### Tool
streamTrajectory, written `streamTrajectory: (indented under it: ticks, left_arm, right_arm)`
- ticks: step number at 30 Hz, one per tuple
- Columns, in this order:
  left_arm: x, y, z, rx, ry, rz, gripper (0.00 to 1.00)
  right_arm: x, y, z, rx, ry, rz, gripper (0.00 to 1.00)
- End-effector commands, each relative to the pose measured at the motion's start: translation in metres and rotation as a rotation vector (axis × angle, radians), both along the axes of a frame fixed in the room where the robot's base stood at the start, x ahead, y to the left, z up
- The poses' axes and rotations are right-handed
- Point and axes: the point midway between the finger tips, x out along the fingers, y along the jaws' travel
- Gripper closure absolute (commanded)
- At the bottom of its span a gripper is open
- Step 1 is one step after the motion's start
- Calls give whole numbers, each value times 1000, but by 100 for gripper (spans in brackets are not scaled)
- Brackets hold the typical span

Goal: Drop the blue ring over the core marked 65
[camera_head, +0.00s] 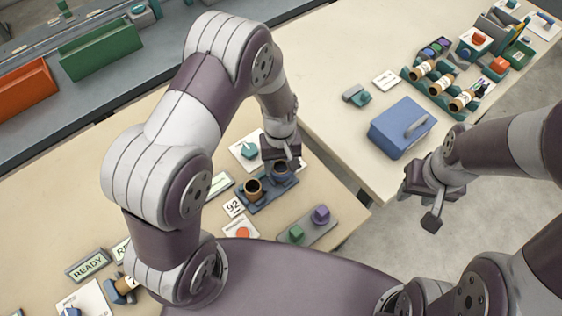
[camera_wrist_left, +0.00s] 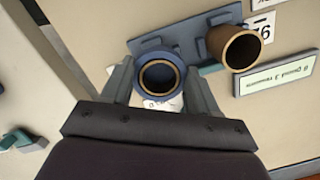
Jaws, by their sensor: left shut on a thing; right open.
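My left gripper (camera_head: 281,160) is shut on the blue ring (camera_head: 281,172), at the right end of a blue two-core stand (camera_head: 262,200). In the left wrist view the ring (camera_wrist_left: 141,82) sits between the fingers. A tan core rim (camera_wrist_left: 179,80) shows inside it, so the ring is over or around that core; its height on the core is hard to tell. A brown core (camera_wrist_left: 234,48) stands bare beside it, next to a card reading 92 (camera_head: 233,207). A white card (camera_wrist_left: 163,103) below the ring is mostly hidden and unreadable. My right gripper (camera_head: 432,200) is open and empty.
A grey tray with a green and a purple knob (camera_head: 309,228) lies near the table's front corner. A card with a teal piece (camera_head: 249,151) lies behind the stand. A blue box (camera_head: 402,128) and a green rack of rolls (camera_head: 434,92) are on the right table.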

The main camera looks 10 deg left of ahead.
Motion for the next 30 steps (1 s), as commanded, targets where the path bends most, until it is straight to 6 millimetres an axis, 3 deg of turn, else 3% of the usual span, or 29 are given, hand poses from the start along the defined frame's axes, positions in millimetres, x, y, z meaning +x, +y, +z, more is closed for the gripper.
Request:
streamTrajectory:
  ticks: [5,6,9,17,20,30]
  left_arm:
    - [0,0,0,0,0,0,72]
    - [0,0,0,0,-1,0,37]
    - [0,0,0,0,-1,0,11]
    - [0,0,1,0,-1,0,11]
    - [3,0,10,-1,-6,-1,11]
    - [12,4,95,-1,-6,-1,11]
  right_arm:
    - [0,0,0,0,0,0,57]
    - [0,0,0,0,0,0,57]
    - [0,0,0,0,0,0,57]
    - [0,0,0,0,0,0,57]
    - [0,0,-1,0,0,0,57]
    - [0,0,-9,0,0,0,57]
